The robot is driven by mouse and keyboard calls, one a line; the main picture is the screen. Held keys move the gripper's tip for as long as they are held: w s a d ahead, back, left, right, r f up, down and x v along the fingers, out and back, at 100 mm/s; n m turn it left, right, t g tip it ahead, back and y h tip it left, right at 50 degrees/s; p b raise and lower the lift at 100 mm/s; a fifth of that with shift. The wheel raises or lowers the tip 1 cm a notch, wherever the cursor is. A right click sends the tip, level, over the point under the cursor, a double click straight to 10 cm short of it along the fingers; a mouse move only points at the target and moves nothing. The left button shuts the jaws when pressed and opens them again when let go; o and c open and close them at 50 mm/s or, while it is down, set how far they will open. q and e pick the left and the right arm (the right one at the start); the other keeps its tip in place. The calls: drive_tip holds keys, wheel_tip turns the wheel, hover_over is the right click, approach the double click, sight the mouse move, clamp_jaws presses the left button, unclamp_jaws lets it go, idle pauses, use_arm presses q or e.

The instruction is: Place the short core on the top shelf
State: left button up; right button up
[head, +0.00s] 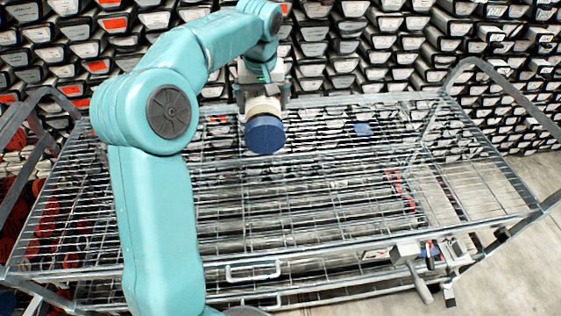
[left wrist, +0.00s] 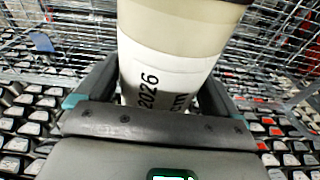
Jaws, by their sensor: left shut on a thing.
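The short core (head: 265,135) is a pale cylinder with a dark blue end cap facing the head camera. My left gripper (head: 262,100) is shut around its pale body and holds it over the far part of the wire top shelf (head: 330,195). Whether the core touches the shelf cannot be told. In the left wrist view the core (left wrist: 165,60) stands between the two dark fingers, with a white label reading "2026" and part of "cm". My right gripper is not in view.
The wire shelf belongs to a metal trolley with raised end rails (head: 500,85). A small blue thing (head: 362,129) shows at the shelf's far side. Racks of stacked core trays (head: 400,45) stand behind. A grey clamp-like fitting (head: 415,265) sits at the front right edge. Most of the shelf's right is bare.

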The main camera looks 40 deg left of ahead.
use_arm(q)
drive_tip(key=shift+s+a+r, duration=0.15)
drive_tip(key=shift+a+r, duration=0.05)
drive_tip(key=shift+a, duration=0.2)
drive_tip(key=shift+s+a+f, duration=0.1)
drive_tip(key=shift+f, duration=0.15)
drive_tip(key=shift+a+f+b, duration=0.1)
drive_tip(key=shift+f+b, duration=0.4)
drive_tip(key=shift+f, duration=9.2)
drive_tip(key=shift+r, duration=0.1)
